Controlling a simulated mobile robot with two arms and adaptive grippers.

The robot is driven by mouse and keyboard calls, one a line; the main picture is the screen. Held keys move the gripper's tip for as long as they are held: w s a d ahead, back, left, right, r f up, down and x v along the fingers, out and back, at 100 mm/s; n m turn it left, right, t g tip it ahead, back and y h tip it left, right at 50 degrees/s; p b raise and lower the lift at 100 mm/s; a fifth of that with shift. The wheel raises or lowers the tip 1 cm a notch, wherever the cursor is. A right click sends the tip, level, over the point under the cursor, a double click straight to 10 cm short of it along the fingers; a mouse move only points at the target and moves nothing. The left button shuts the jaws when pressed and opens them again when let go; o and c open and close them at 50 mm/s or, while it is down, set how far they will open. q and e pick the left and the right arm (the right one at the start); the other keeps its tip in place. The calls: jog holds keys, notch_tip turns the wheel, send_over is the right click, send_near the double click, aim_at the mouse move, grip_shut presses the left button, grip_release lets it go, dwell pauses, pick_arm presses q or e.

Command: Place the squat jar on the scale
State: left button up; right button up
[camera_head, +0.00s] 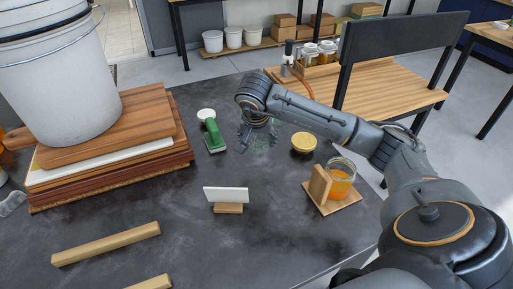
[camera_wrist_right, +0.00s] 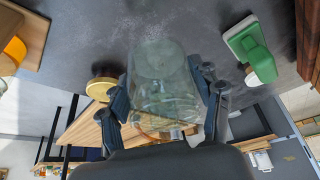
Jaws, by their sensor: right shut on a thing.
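A clear, empty-looking glass jar (camera_wrist_right: 163,72) is between the fingers of my right gripper (camera_wrist_right: 165,88) in the wrist view. The gripper is shut on it. In the head view the right gripper (camera_head: 259,143) points down over the back middle of the dark table, with the jar (camera_head: 261,136) faintly visible between its fingers. I cannot tell how far the jar is above the table. A green item (camera_head: 213,139) with a white round part (camera_head: 206,114) stands just left of the gripper; I cannot tell whether it is the scale. My left gripper is out of view.
A gold-lidded jar (camera_head: 303,143) stands right of the gripper. An orange-filled jar (camera_head: 341,181) stands on a wooden board at the right. A white card (camera_head: 227,194) is in front. A white bucket (camera_head: 62,85) stands on stacked boards at left. Wooden bars (camera_head: 105,244) lie front left.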

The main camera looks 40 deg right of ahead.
send_over(257, 158)
notch_tip(257, 158, down, 5)
jog(key=shift+a+r, duration=0.1)
jog(key=shift+r, duration=0.1)
jog(key=shift+f+p, duration=0.3)
jog(key=shift+f, duration=1.25)
jog(key=shift+f, duration=0.2)
jog(key=o, duration=1.2)
jog(key=shift+r, duration=0.1)
